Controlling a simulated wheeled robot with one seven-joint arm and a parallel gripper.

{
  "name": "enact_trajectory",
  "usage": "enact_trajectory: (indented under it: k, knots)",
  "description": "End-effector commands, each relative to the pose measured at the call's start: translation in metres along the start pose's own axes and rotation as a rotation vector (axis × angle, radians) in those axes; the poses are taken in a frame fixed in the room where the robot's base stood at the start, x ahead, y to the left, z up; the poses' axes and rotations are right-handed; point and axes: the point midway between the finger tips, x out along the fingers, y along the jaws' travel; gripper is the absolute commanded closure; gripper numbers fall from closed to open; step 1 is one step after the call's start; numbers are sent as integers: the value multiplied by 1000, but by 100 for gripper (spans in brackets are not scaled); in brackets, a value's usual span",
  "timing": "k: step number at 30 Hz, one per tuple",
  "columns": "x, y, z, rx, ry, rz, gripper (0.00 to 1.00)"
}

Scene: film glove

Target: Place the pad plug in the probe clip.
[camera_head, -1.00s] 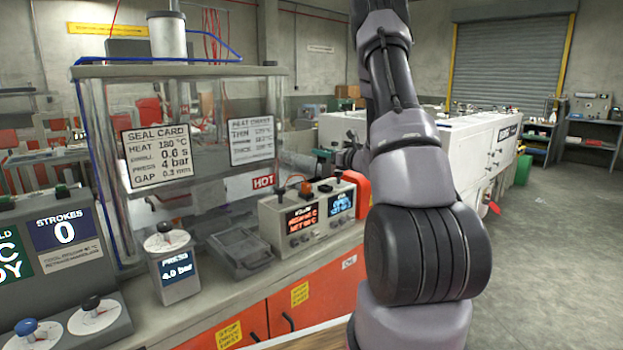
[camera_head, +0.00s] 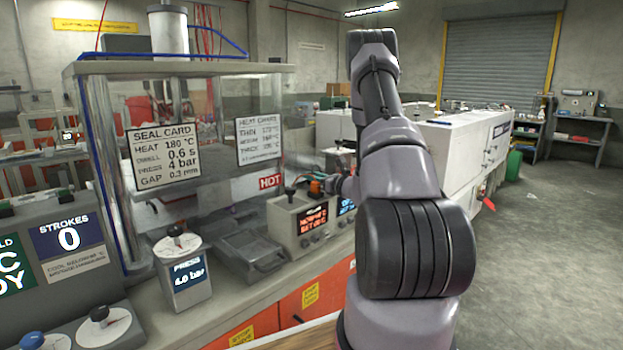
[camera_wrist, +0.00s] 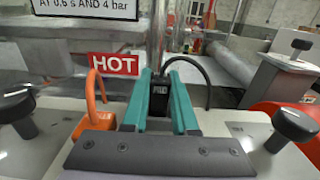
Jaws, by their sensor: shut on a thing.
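The pad plug (camera_wrist: 160,97) is a small dark block with pale lettering, seen in the wrist view between the teal fingers of my gripper (camera_wrist: 160,88). My gripper is shut on it. A black cable (camera_wrist: 199,72) arches near the plug to the right. An orange looped lead (camera_wrist: 97,85) stands on the control box to the left of my gripper. In the head view, my gripper is small and partly hidden by my arm, close to the top of the control box (camera_head: 305,222). I cannot make out the probe clip for certain.
Black knobs stand on both sides in the wrist view, one at left (camera_wrist: 20,112) and one at right (camera_wrist: 291,128). A red HOT sign (camera_wrist: 114,65) is behind. A clear-walled press (camera_head: 185,165) and a dial unit (camera_head: 182,268) stand left of the control box.

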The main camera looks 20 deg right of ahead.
Motion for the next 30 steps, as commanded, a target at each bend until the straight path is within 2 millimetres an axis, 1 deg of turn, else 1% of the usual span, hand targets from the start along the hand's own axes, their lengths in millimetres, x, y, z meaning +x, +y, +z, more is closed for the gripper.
enact_trajectory:
  k: [1,8,12,13,22,25,29,30]
  knots:
    - [0,0,-4,0,0,0,100]
    - [0,0,-4,-1,-1,0,100]
    - [0,0,-8,0,0,0,100]
    - [0,0,-7,-1,-1,1,62]
    - [0,0,-7,-1,-1,1,61]
    - [-1,0,-4,-1,0,0,61]
    - [-20,-1,-4,1,1,-3,61]
    - [-29,-1,-5,2,1,-4,61]
